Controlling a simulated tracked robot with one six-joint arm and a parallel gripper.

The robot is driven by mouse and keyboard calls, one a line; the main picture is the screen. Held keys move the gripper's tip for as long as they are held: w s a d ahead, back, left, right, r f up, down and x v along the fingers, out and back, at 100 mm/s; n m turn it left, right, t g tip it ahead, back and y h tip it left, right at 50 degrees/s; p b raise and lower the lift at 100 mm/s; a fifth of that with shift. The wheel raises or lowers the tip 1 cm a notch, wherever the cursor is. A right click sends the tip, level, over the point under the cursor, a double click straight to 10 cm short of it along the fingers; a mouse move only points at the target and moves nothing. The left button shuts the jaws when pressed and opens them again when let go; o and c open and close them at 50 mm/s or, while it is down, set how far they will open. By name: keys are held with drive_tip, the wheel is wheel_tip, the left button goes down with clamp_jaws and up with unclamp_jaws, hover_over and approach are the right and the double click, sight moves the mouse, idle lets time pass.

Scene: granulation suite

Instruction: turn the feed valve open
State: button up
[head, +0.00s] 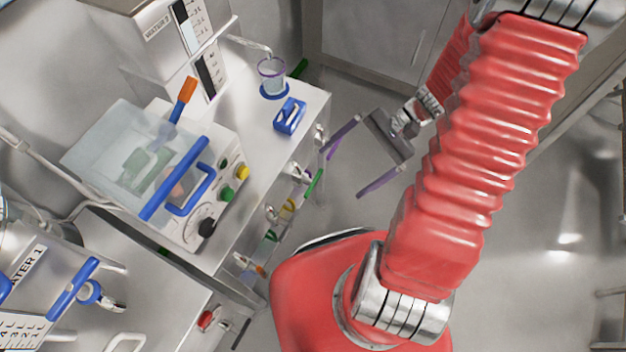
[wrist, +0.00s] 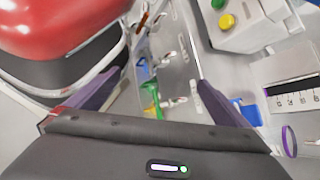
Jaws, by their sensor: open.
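A row of several small valves runs along the front face of the white bench in the head view, with handles of different colours. Among them are a green handle (head: 314,185), a yellow handle (head: 288,208) and an orange one (head: 257,269). No readable label tells which is the feed valve. In the wrist view the row shows between and beyond my fingers, with a green handle (wrist: 152,106) and a blue one (wrist: 143,71). My gripper (head: 343,173) is open and empty, its purple fingers pointing toward the row, apart from it. The fingers also show in the wrist view (wrist: 160,80).
On the bench stand a machine with a clear cover (head: 130,150) and coloured buttons, a beaker (head: 271,75) and a blue block (head: 290,116). A red knob (head: 207,319) sits lower left. Grey floor (head: 345,90) lies open around my gripper.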

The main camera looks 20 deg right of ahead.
wheel_tip(320, 180, down, 10)
drive_tip(key=d+m+t+y, duration=0.3)
drive_tip(key=m+t+y, duration=0.15)
drive_tip(key=m, duration=0.25)
drive_tip(key=m+t+h, duration=0.2)
drive_tip(key=m+t, duration=0.7)
approach(314, 182)
drive_tip(key=v, duration=0.4)
drive_tip(key=shift+w+f, duration=0.1)
drive_tip(key=shift+f, duration=0.1)
drive_tip(key=shift+a, duration=0.1)
drive_tip(key=shift+x, duration=6.9)
drive_tip(key=shift+r, duration=0.15)
drive_tip(key=shift+c, duration=0.4)
drive_tip(key=c, duration=0.8)
drive_tip(key=shift+c, duration=0.2)
